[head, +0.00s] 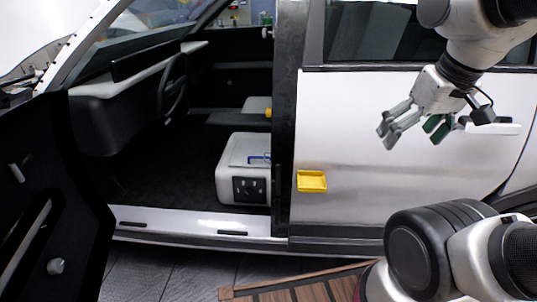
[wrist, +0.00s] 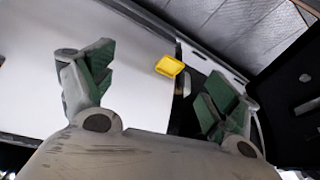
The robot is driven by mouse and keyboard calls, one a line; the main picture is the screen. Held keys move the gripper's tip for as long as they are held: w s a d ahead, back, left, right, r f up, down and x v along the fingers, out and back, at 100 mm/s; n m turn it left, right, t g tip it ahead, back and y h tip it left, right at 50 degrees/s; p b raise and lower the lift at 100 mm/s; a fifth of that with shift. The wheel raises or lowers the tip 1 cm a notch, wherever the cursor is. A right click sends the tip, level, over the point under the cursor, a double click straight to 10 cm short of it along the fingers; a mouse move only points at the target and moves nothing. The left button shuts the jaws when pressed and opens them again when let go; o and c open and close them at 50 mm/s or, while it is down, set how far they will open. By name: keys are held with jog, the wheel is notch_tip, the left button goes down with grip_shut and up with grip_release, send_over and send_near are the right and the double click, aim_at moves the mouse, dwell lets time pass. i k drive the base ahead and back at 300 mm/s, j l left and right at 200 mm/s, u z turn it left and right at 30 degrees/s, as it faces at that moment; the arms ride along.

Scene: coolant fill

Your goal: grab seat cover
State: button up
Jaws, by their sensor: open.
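My gripper (head: 412,133) is open and empty in front of the white door panel, at the upper right of the head view. Its two green-padded fingers stand wide apart in the wrist view (wrist: 160,85), with nothing between their pads. A light grey seat (head: 240,178) with a dark socket panel on its front is inside the open car, left of and well away from my gripper. A small blue-edged item (head: 259,160) lies on top of it. I cannot tell whether this is the seat cover; no other cover is clearly visible.
A yellow tray (head: 312,181) is on the white car side (head: 365,125), and also shows in the wrist view (wrist: 169,66). A dark pillar (head: 287,110) bounds the door opening on the right. The open door (head: 45,200) is at left. The dark car floor (head: 165,170) looks clear.

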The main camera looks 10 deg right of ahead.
aim_at(247, 153)
jog(key=i+j, duration=0.2)
jog(key=j, duration=0.2)
jog(key=i+j, duration=0.2)
jog(key=j, duration=0.2)
jog(key=i+j, duration=0.2)
jog(key=j, duration=0.2)
jog(key=i+j, duration=0.2)
jog(key=j, duration=0.2)
jog(key=i+l, duration=0.25)
